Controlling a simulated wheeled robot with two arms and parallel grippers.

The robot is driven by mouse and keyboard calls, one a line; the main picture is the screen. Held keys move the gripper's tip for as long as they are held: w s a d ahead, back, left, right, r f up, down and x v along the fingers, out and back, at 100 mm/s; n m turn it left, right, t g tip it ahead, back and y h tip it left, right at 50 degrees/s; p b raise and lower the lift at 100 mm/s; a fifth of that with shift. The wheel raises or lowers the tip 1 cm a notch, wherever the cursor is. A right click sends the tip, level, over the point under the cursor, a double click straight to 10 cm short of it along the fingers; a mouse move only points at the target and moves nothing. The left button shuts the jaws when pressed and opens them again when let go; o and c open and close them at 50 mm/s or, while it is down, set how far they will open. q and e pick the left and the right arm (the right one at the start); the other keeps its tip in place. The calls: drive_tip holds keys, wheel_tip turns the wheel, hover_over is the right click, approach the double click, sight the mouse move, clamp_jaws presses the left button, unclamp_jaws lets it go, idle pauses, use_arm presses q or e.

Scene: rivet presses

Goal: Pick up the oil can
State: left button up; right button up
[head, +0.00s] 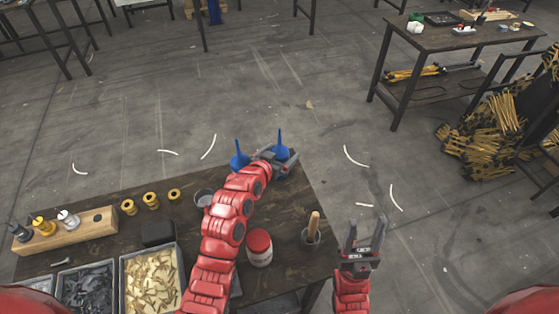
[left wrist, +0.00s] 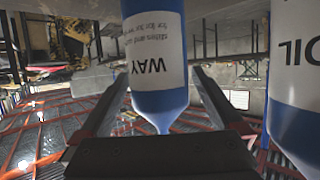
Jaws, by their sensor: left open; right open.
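Two blue cans with thin spouts stand at the far edge of the dark table. The right can (head: 281,151) has my left gripper (head: 275,160) at it, and the left can (head: 239,160) is just beside the gripper. In the left wrist view, which is upside down, a blue can with a white label reading "WAY" (left wrist: 158,65) is between the open fingers, with no clear grip on it. The other can, lettered "OIL" (left wrist: 293,110), is outside the fingers at the right. My right gripper (head: 365,238) is open and empty, right of the table.
Another table (head: 440,45) stands at the far right.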

use_arm(q)
drive_tip(key=shift+x, duration=0.75)
drive_tip(key=shift+w+d+f, duration=0.15)
drive_tip(key=shift+w+f, duration=0.05)
drive_tip(key=shift+w, duration=0.1)
clamp_jaws()
drive_tip(key=shift+r, duration=0.1)
